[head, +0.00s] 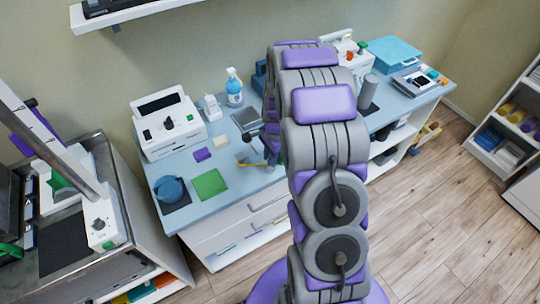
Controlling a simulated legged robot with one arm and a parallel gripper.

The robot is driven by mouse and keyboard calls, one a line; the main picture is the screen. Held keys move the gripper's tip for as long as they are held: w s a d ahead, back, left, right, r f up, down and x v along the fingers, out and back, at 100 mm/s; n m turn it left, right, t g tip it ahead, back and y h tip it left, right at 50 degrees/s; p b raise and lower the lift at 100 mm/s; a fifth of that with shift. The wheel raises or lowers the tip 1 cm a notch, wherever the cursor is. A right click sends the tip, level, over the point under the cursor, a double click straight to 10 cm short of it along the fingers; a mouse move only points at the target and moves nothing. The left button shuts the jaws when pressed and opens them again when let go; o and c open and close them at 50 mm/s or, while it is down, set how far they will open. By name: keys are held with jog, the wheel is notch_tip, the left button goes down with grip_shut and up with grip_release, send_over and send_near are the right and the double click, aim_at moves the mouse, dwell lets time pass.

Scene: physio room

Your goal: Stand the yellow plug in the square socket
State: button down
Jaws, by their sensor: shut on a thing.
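My gripper (271,153) is over the blue-grey counter, left of my arm's thick links, and only partly in view. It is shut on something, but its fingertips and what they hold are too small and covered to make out. A small yellow piece (241,158) with a thin bar shows on the counter just left of the gripper. I cannot tell whether it is the yellow plug or whether it touches the gripper. I cannot make out a square socket; my arm hides part of the counter.
The counter (165,217) holds a green square mat (210,185), a purple block (202,154), a cream block (221,142), a blue round item (171,189), a white device (168,128) and a spray bottle (234,88). A steel-topped bench (95,268) stands at left. The wooden floor at right is clear.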

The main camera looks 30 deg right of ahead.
jog(key=shift+f, duration=1)
dwell(0.5)
jog(key=c, duration=1)
grip_release()
jog(key=shift+o, duration=0.3)
jog(key=o, duration=0.4)
jog(key=shift+r, duration=0.2)
jog(key=shift+r+p, duration=1.85)
jog(key=shift+r, duration=1.45)
jog(key=shift+r, duration=0.1)
